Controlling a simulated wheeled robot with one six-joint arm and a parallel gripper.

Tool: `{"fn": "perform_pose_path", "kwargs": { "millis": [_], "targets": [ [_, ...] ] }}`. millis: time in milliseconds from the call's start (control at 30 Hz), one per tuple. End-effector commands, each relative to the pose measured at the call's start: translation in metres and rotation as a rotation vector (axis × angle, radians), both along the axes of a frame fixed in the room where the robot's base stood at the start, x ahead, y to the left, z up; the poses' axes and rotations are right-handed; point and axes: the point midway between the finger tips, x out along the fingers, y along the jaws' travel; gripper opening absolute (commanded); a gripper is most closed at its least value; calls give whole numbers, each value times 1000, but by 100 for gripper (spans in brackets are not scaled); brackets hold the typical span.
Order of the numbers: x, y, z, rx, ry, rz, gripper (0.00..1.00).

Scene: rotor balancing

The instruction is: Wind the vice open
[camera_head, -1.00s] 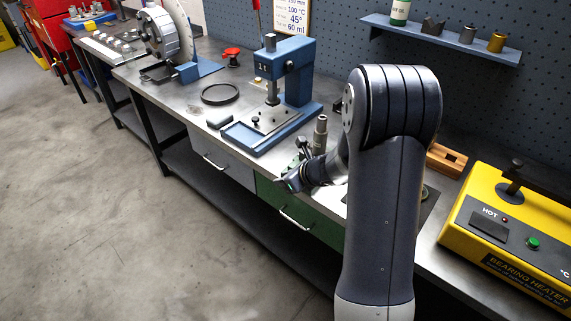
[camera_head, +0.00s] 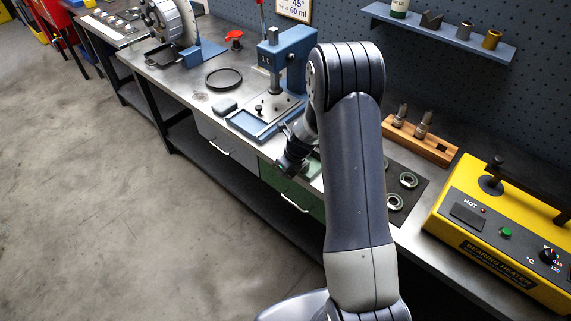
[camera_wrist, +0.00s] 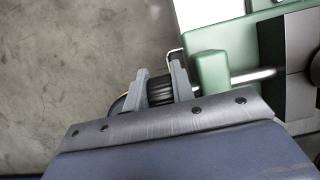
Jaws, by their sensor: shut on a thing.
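The green vice shows in the wrist view, with a green block (camera_wrist: 210,72), a bright steel rod (camera_wrist: 252,76) and a grey jaw part (camera_wrist: 300,45) at the right. My gripper (camera_wrist: 160,80) is shut on a dark ribbed hub (camera_wrist: 159,91), one grey finger on each side. The hub lies beside the green block, in line with the rod. A dark rounded part with a yellow edge (camera_wrist: 117,104) shows left of the fingers. In the head view my arm hides most of the vice; a bit of green (camera_head: 312,168) shows past my wrist. The jaw gap cannot be judged.
A blue press (camera_head: 290,70) stands behind my wrist on the bench. Right of my arm are a wooden block with tools (camera_head: 425,140), a dark mat with bearing rings (camera_head: 408,180) and the yellow bearing heater (camera_head: 500,230). The floor left of the bench is clear.

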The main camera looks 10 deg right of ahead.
Motion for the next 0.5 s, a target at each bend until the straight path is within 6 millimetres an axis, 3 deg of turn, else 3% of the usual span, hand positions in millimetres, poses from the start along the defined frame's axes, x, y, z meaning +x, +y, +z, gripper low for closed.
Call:
{"fn": "perform_pose_path", "kwargs": {
  "millis": [500],
  "targets": [
    [2,1,-5,-159,213,2,1]
  ]
}}
